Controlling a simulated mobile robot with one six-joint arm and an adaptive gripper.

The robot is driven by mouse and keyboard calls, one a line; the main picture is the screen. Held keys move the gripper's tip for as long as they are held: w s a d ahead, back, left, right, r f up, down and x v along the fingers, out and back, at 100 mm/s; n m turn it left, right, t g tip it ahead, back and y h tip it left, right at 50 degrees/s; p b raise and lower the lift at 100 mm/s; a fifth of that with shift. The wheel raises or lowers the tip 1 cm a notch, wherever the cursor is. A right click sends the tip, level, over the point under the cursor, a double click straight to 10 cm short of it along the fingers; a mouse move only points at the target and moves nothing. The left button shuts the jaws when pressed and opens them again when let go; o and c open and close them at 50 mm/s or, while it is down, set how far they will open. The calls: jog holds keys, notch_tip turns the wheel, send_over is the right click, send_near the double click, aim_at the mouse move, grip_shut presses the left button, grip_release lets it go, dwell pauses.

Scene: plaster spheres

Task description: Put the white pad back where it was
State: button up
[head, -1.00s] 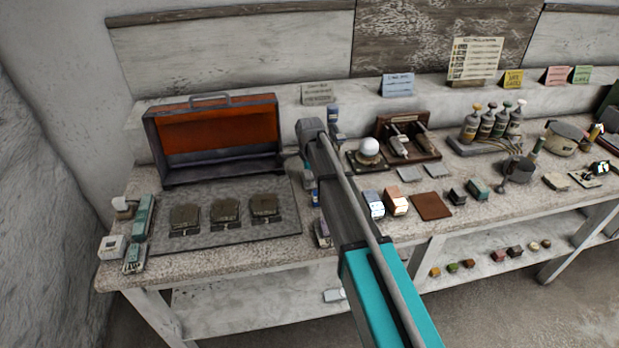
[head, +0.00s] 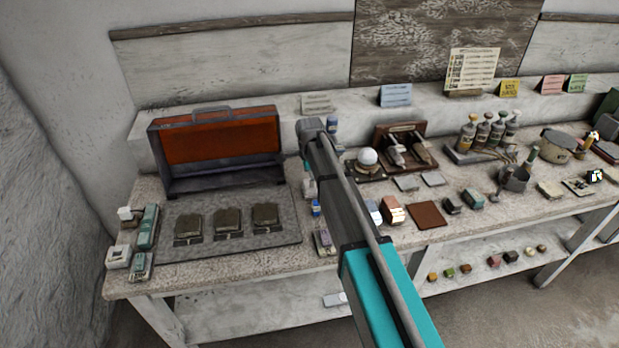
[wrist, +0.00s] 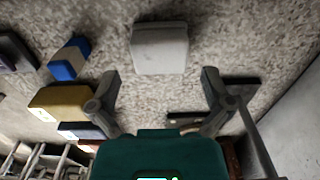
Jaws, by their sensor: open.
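A white pad (wrist: 160,50), a flat pale block with rounded edges, lies on the speckled bench top in the upper middle of the wrist view. My gripper (wrist: 160,85) is open and empty. Its two fingers are spread to the left and right below the pad in that view, and neither touches it. In the head view my own arm covers much of the bench right of the orange-lined case, and I cannot make out the pad there with certainty.
A blue and white block (wrist: 69,58) and a yellow block (wrist: 62,104) lie left of the fingers. The open case (head: 220,150) stands behind a grey mat (head: 215,250). A white sphere (head: 368,157) sits on a stand right of my arm.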

notch_tip(320, 180, up, 8)
jog(key=p, duration=0.7)
jog(key=shift+f, duration=0.1)
dwell(0.7)
jog(key=s+d+n, duration=1.4)
jog(key=s+d, duration=0.9)
jog(key=s, duration=0.3)
jog(key=shift+n, duration=0.4)
